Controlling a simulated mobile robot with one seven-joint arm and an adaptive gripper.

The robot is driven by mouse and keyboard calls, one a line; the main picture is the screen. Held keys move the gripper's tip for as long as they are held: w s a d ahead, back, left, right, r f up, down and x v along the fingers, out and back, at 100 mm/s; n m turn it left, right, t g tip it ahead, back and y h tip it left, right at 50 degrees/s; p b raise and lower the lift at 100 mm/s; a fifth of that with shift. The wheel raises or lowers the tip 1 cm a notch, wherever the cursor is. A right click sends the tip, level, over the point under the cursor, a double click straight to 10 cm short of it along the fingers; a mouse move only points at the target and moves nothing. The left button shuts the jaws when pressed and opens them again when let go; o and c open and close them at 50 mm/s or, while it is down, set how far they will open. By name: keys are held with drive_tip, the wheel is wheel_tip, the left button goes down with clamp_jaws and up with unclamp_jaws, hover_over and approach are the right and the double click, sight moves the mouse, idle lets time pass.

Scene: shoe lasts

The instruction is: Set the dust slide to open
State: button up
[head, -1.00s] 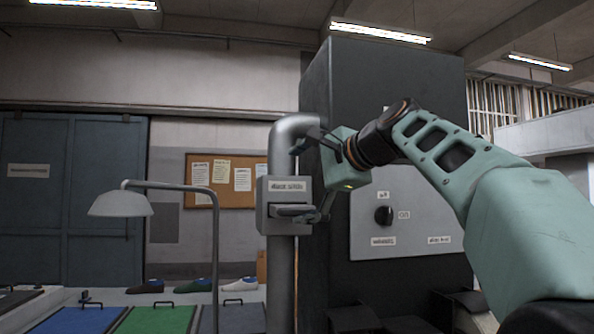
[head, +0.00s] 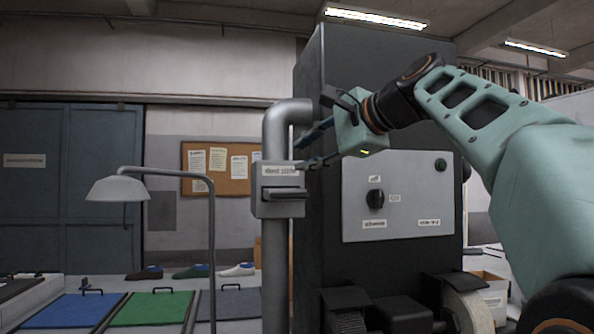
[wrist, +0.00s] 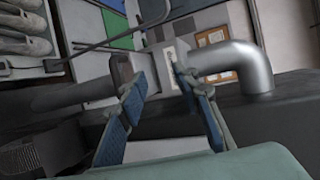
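The dust slide is a grey box (head: 259,205) on a vertical grey pipe, with a label at its top and a dark horizontal slide handle (head: 285,194) across its front. The handle shows little sideways protrusion; I cannot tell its exact setting. My gripper (head: 302,155) is at the box's upper right, above the handle and apart from it. In the wrist view my gripper (wrist: 158,78) has two blue-padded fingers spread wide with nothing held between them. A pale part of the box (wrist: 170,52) shows beyond the fingertips.
The pipe's elbow (wrist: 235,62) bends into the tall dark machine (head: 310,240) close by my gripper. The machine carries a grey panel (head: 405,215) with a black knob (head: 375,199). A lamp (head: 117,189) and coloured mats stand left.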

drive_tip(key=s+d, duration=0.4)
drive_tip(key=s, duration=0.2)
drive_tip(key=shift+s+r+b, duration=0.15)
drive_tip(key=shift+r+b, duration=0.1)
drive_tip(key=shift+b, duration=0.15)
idle(0.4)
drive_tip(key=shift+d, duration=0.1)
idle(0.4)
